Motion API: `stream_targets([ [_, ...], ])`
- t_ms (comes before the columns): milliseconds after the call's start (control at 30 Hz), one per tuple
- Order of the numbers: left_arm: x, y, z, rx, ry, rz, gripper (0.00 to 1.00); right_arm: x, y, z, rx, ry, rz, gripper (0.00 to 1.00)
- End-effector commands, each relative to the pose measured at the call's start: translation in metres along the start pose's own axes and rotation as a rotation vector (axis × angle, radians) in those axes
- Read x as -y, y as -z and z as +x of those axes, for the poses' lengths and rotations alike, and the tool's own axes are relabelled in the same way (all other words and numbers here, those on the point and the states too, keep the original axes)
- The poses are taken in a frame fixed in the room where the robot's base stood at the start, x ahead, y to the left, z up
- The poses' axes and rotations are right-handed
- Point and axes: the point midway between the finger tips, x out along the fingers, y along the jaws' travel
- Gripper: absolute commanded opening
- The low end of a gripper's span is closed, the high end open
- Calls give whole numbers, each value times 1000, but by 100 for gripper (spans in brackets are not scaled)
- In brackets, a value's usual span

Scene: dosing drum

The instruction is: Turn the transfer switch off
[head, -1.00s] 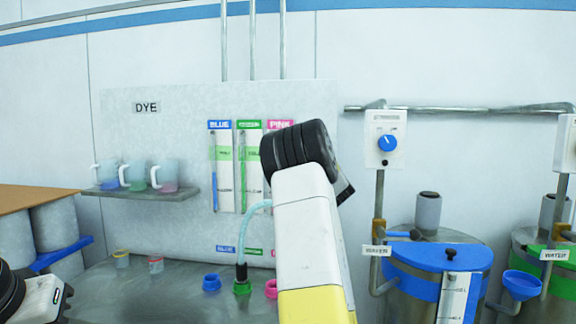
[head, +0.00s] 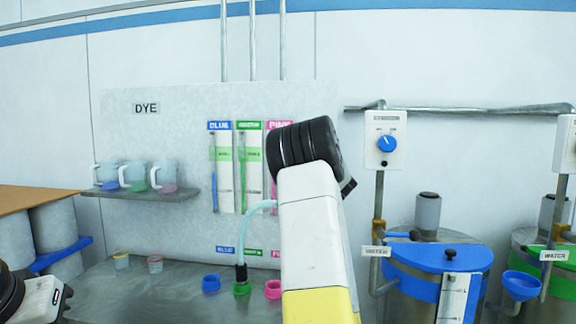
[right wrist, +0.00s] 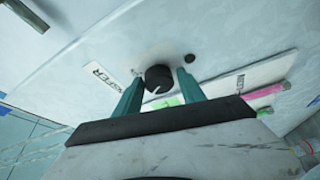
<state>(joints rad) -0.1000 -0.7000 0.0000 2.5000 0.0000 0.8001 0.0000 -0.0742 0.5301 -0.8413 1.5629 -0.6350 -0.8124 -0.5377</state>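The transfer switch (right wrist: 158,78) is a round black knob with a pale pointer line, on a pale panel in the right wrist view. A label (right wrist: 101,76) ending in "FER" is beside it. My right gripper (right wrist: 158,88) is open, with one teal finger on either side of the knob; I cannot tell whether they touch it. In the head view my right arm hides the switch and the right gripper's fingers. My left gripper (head: 42,300) is partly in view at the lower left, its fingers unclear.
The dye panel (head: 150,220) has blue, green and pink gauges. Cups (head: 132,178) stand on a shelf to the left. A blue-lidded drum (head: 435,257) stands right.

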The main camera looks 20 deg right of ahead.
Motion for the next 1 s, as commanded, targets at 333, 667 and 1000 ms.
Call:
stream_targets([
  [333, 0, 0, 0, 0, 0, 0, 0, -1, 0, 0, 0, -2, 2, 59],
  [667, 0, 0, 0, 0, 0, 0, 0, -2, 0, -43, 0, -4, 6, 59],
  [1000, 0, 0, 0, 0, 0, 0, 0, 0, 0, -78, -1, -2, 2, 59],
])
